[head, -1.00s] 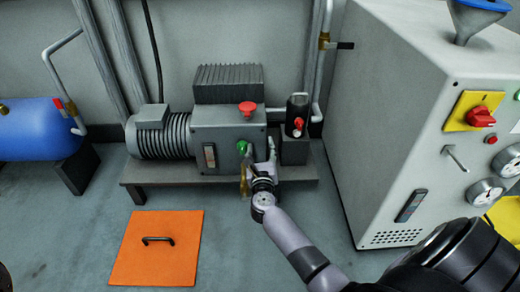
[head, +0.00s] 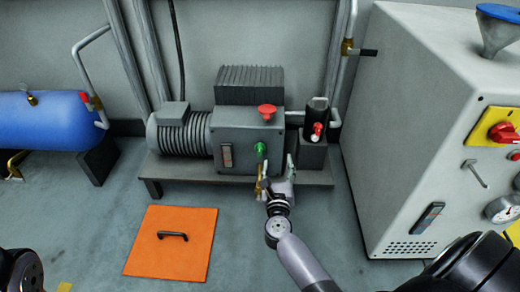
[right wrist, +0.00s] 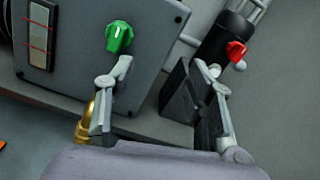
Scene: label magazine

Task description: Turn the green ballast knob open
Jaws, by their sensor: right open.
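The green knob (head: 261,148) sits on the front face of the grey pump housing (head: 238,138), low and to the right. It also shows in the right wrist view (right wrist: 119,37), above the left finger. My right gripper (head: 277,174) is open and empty, just below and to the right of the knob in the head view. In the right wrist view its fingers (right wrist: 163,90) stand wide apart, with the knob beyond the left fingertip, not between them. I cannot tell whether that fingertip touches the knob. My left gripper is not in view.
A red mushroom-shaped knob (head: 267,111) tops the housing. A black cylinder with a red knob (head: 317,131) stands right of it. A brass fitting (right wrist: 84,122) is beside the left finger. A white cabinet (head: 415,130) stands right; an orange floor plate (head: 171,258) lies in front.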

